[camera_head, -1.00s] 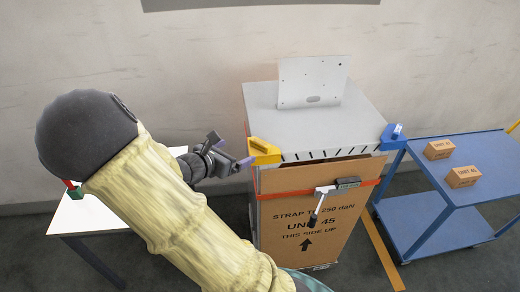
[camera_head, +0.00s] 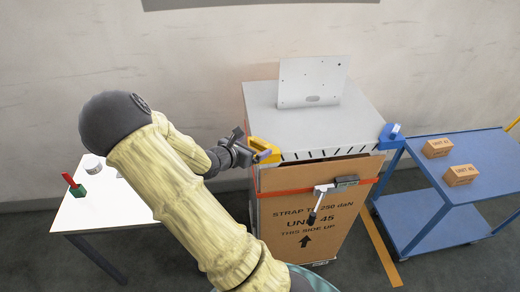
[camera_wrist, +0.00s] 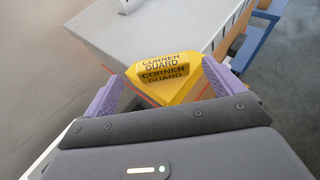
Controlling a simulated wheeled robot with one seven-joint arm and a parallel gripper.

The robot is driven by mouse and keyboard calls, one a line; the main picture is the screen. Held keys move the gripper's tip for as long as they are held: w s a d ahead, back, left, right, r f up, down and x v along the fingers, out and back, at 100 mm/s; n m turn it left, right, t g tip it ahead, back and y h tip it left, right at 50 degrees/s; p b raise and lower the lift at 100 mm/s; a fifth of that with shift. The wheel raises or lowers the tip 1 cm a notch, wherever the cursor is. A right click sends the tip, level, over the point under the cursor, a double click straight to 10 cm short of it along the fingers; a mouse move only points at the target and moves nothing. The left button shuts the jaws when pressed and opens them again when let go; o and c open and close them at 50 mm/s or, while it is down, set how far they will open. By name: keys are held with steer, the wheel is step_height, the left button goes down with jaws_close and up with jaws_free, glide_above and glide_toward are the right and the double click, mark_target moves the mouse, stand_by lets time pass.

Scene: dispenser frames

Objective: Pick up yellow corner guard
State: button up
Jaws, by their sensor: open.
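The yellow corner guard (camera_head: 265,149) sits on the front left top corner of the strapped carton unit (camera_head: 308,215). In the wrist view the corner guard (camera_wrist: 168,77) shows black "CORNER GUARD" lettering and lies between the two purple finger pads, nearer the right one. My gripper (camera_head: 258,155) is at the guard's left side in the head view, its fingers overlapping the guard there. My gripper (camera_wrist: 165,90) is open, with a gap visible at the left pad. Whether the right pad touches the guard cannot be told.
A blue corner guard (camera_head: 391,136) sits on the front right corner. An orange strap (camera_head: 285,190) with a ratchet (camera_head: 346,182) crosses the carton front. A grey plate (camera_head: 313,82) stands on top. A blue cart (camera_head: 470,170) is at right, a white table (camera_head: 105,205) at left.

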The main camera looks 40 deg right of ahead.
mark_target(258, 144)
steer(key=p+x, duration=0.2)
steer(key=x, duration=0.2)
steer(key=shift+s+d, duration=0.1)
steer(key=shift+d+f, duration=0.15)
steer(key=shift+d, duration=0.05)
steer(key=c, duration=1.1)
steer(key=shift+o, duration=0.2)
step_height(258, 144, up, 10)
steer(key=shift+r+b, duration=0.1)
steer(key=shift+b, duration=0.9)
